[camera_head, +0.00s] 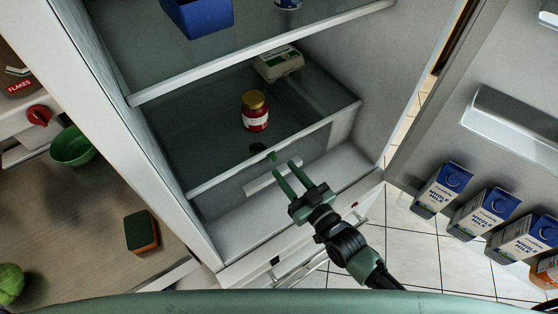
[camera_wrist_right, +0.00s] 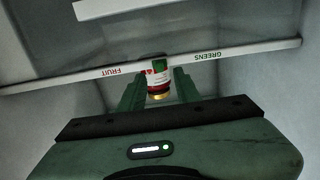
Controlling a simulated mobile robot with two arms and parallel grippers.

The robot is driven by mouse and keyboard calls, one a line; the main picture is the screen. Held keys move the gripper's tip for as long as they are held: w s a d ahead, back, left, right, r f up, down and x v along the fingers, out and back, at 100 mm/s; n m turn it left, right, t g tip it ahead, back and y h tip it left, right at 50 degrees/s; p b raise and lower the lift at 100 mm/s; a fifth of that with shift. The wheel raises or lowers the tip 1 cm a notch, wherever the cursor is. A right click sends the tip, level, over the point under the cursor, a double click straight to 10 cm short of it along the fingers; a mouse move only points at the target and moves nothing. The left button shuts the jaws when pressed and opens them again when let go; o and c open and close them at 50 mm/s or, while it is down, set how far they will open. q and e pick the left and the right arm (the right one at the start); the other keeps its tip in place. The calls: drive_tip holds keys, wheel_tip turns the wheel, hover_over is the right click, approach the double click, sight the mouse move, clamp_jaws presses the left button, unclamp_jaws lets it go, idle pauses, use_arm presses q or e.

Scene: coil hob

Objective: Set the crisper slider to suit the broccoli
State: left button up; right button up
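The crisper slider is a small green tab (camera_head: 271,156) on the pale front edge strip (camera_head: 225,178) of the fridge's lower glass shelf. In the right wrist view the tab (camera_wrist_right: 160,62) stands about midway between the upside-down labels FRUIT (camera_wrist_right: 105,72) and GREENS (camera_wrist_right: 207,56). My right gripper (camera_head: 287,172) is open, its fingertips just short of the tab, which shows between them in the wrist view. A dark green patch (camera_head: 258,148) shows through the glass; I cannot tell whether it is the broccoli. My left gripper is out of view.
A red jar with a gold lid (camera_head: 255,112) and an egg carton (camera_head: 278,63) stand on the glass shelf. The crisper drawer has a white bar (camera_head: 272,175) on its front. Several milk cartons (camera_head: 441,190) stand in the open door at right. A counter (camera_head: 85,215) is at left.

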sight(276, 160)
drive_tip(key=x, duration=0.4)
clamp_jaws()
idle(1.4)
